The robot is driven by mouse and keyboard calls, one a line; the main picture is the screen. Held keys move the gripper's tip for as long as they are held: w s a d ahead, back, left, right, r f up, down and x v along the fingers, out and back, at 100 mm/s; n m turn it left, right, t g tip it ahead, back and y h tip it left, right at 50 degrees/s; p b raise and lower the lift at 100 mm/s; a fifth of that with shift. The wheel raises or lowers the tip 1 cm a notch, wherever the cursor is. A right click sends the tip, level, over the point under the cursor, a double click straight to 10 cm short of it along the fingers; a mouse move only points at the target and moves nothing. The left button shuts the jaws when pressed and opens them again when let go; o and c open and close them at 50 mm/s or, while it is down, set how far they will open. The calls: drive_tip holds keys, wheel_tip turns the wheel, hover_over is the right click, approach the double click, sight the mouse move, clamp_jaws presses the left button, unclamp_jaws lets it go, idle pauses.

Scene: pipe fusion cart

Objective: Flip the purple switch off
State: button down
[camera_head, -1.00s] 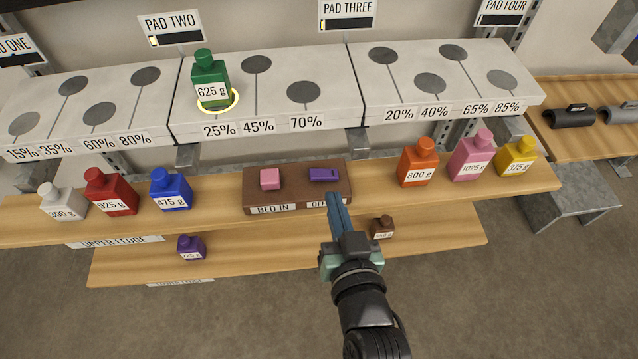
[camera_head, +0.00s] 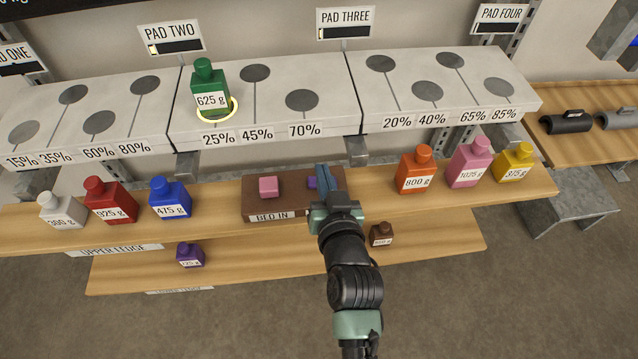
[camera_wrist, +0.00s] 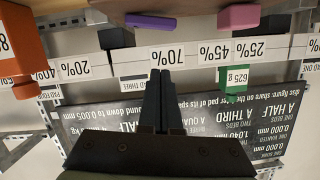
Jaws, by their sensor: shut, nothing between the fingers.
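The purple switch (camera_head: 312,183) sits on the right half of a brown switch box (camera_head: 283,203) on the upper ledge. It is mostly hidden behind my gripper (camera_head: 322,170) in the head view. The label under it is covered. In the wrist view the purple switch (camera_wrist: 151,22) is a slightly tilted bar at the top edge. My gripper's fingers (camera_wrist: 160,74) are shut together and empty, and appear just below the switch there. I cannot tell whether they touch it. A pink block-shaped switch (camera_head: 268,187) stands to its left, above the label BED IN.
An orange 800 g bottle (camera_head: 415,172) stands right of the box, and a blue 475 g bottle (camera_head: 170,198) left. A green 625 g bottle (camera_head: 210,90) stands on the grey pad shelf (camera_head: 340,125) behind. A small brown bottle (camera_head: 381,234) stands on the lower ledge.

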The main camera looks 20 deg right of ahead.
sight(316, 190)
drive_tip(key=shift+w+a+f, duration=0.15)
drive_tip(key=shift+w+f, duration=0.05)
drive_tip(key=shift+f, duration=0.85)
drive_tip(key=shift+w+a+f, duration=0.15)
drive_tip(key=shift+f, duration=0.85)
drive_tip(key=shift+a+f+n+h, duration=0.3)
drive_tip(key=shift+f+n, duration=0.15)
drive_tip(key=shift+n, duration=0.15)
drive_tip(key=shift+w+d+r+p, duration=0.15)
drive_tip(key=shift+r+p, duration=0.15)
drive_tip(key=shift+r, duration=0.2)
drive_tip(key=r+p, duration=0.1)
drive_tip(key=r, duration=0.1)
drive_tip(key=a+r+p, duration=0.1)
drive_tip(key=p, duration=0.1)
drive_tip(key=shift+r, duration=0.35)
drive_tip(key=v, duration=0.9)
drive_tip(key=shift+s+a+f+b, duration=0.25)
drive_tip(key=shift+s+a+b, duration=0.05)
drive_tip(key=shift+s+a, duration=0.05)
